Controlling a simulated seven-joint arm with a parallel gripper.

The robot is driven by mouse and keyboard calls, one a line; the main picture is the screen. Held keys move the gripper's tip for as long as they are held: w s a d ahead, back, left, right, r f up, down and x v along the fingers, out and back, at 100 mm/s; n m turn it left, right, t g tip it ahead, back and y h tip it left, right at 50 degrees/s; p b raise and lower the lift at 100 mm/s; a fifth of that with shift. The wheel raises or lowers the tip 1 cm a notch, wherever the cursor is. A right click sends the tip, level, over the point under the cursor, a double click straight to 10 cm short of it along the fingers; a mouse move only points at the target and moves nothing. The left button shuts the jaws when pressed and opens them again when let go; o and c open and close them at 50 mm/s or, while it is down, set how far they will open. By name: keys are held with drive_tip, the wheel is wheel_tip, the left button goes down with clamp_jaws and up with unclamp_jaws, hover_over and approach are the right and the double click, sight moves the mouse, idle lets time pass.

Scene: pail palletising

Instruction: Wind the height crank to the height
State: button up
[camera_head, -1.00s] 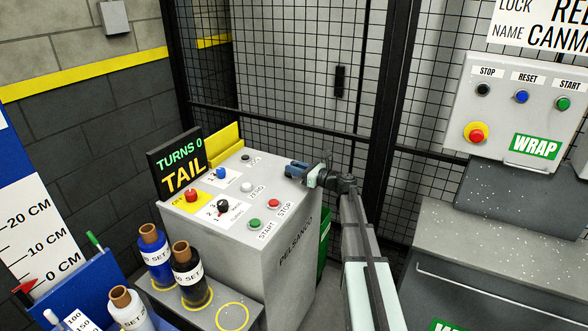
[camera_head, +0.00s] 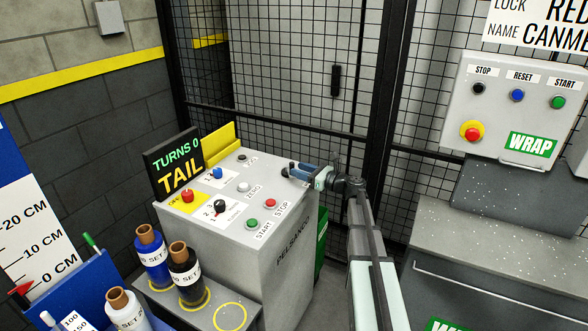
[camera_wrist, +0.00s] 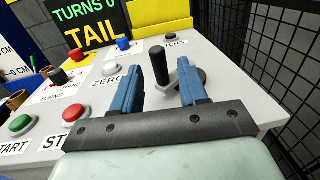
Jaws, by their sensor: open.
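The crank shows in the wrist view as an upright black handle (camera_wrist: 160,65) on a grey arm with a dark round hub, near the right edge of the grey control box top. My gripper (camera_wrist: 157,88) is open, its two blue fingers pointing at the crank, the handle showing between and beyond them. I cannot tell if a finger touches it. In the head view my gripper (camera_head: 301,173) is at the box's right rear corner, with a small dark part of the crank (camera_head: 290,166) showing at its tip. A height scale (camera_head: 30,235) stands at far left, its red pointer (camera_head: 20,289) near 0 CM.
The grey control box (camera_head: 285,255) carries a "TURNS 0 TAIL" display (camera_head: 175,163), several buttons and a black selector knob (camera_head: 220,206). Bottles stand before it at left. A mesh fence (camera_head: 290,70) rises behind; a WRAP panel (camera_head: 515,110) is at right.

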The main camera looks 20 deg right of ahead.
drive_tip(key=v, duration=0.9)
drive_tip(key=shift+s+d, duration=0.25)
drive_tip(key=shift+a, duration=0.15)
drive_tip(key=x, duration=1.3)
drive_tip(key=shift+w+a, duration=0.15)
drive_tip(key=shift+w, duration=0.15)
drive_tip(key=shift+c, duration=0.3)
clamp_jaws()
